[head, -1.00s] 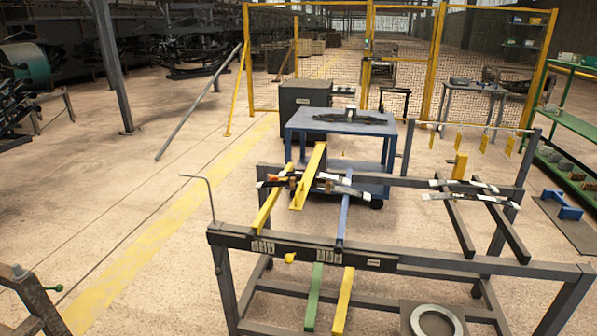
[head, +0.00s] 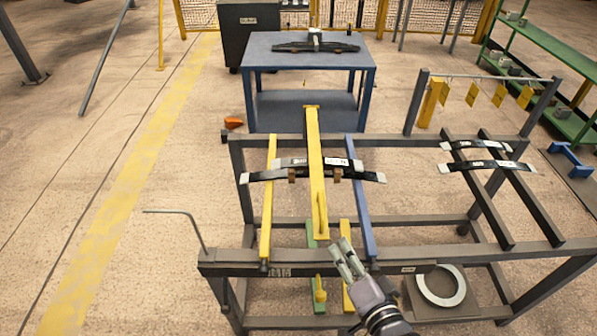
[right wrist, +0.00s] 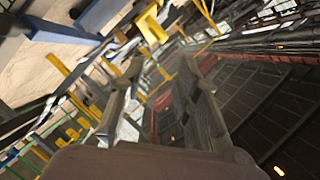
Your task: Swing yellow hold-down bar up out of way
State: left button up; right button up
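The yellow hold-down bar (head: 316,165) runs from the far side of the rack toward me in the head view, passing over two dark leaf springs (head: 262,174). A yellow loop handle (head: 321,222) is at its near end. My right gripper (head: 345,257) is just below and right of this handle, apart from it in the picture, with its fingers pointing up. In the right wrist view its two fingers (right wrist: 163,75) are spread with nothing between them. The bar cannot be made out for sure there. My left gripper is not in view.
The rack's dark front rail (head: 480,252) lies beside my right gripper. A bent grey rod (head: 178,212) stands up at the rail's left end. A blue rail (head: 361,200) is right of the bar. A blue table (head: 260,62) stands behind the rack. More springs (head: 485,166) lie at right.

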jog(key=r, duration=0.2)
jog(key=p, duration=0.3)
send_near(321, 205)
jog(key=x, duration=0.8)
jog(key=shift+w+a+r, duration=0.15)
jog(key=shift+w+r, duration=0.15)
jog(key=shift+w, duration=0.2)
jog(key=shift+w+a+f, duration=0.1)
jog(key=shift+w+f, duration=0.05)
jog(key=shift+w, duration=0.3)
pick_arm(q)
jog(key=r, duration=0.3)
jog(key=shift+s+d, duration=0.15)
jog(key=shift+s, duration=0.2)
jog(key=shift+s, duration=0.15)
pick_arm(e)
jog(key=shift+c, duration=0.4)
grip_shut()
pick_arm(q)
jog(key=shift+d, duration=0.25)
pick_arm(e)
jog(key=shift+a, duration=0.1)
